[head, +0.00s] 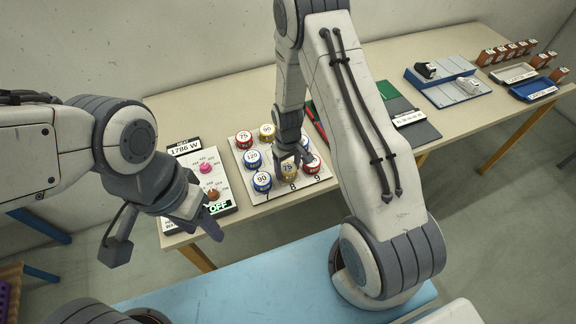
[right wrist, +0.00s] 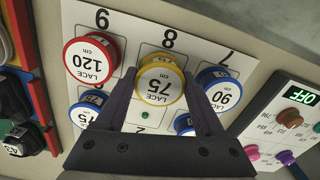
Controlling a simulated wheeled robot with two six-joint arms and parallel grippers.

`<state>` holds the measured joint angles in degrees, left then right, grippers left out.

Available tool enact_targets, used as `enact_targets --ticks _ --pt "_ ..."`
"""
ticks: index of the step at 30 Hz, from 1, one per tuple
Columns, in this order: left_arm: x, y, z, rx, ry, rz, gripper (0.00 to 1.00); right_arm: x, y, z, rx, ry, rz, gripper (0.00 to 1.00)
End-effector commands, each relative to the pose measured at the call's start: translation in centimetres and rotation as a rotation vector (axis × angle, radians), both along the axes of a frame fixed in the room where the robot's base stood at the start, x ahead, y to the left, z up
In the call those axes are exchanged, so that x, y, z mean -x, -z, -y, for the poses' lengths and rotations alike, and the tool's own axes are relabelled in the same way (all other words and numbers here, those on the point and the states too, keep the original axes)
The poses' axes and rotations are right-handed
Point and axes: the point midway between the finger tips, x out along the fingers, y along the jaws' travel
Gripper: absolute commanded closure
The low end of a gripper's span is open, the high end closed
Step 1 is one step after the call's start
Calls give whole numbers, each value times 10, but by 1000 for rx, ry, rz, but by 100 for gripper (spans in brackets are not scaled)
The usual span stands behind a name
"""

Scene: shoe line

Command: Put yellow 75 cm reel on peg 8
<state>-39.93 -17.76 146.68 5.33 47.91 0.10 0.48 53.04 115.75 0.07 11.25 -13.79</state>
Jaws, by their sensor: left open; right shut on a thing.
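The yellow 75 cm reel (head: 288,169) is at the front middle of the white peg board (head: 240,178), above the printed 8. My right gripper (head: 293,155) is shut on it. In the right wrist view the yellow reel (right wrist: 160,82) sits between both fingers beside the number 8, label facing the camera. Whether it is fully down on the peg cannot be told. A blue 90 reel (head: 262,181) is on peg 7 and a red 120 reel (right wrist: 92,58) is on peg 9. My left gripper (head: 206,208) is open and empty before the heater panel.
Other reels, including a blue 120 (head: 252,157), a red 75 (head: 243,138) and a yellow 90 (head: 267,131), stand on the board. A heater panel (head: 222,208) with knobs is left of it. Green and grey mats and trays lie to the right.

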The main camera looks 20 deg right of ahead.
Motion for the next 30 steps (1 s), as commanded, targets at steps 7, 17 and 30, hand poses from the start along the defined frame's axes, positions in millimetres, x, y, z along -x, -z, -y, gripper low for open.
enact_targets --ticks 7,17,30 --pt "0 0 0 0 0 0 50 0 2 0 1 0 2 85" --pt "0 8 0 0 0 0 50 0 12 0 0 0 1 85" --pt "0 6 0 0 0 0 50 0 10 0 0 0 2 0"
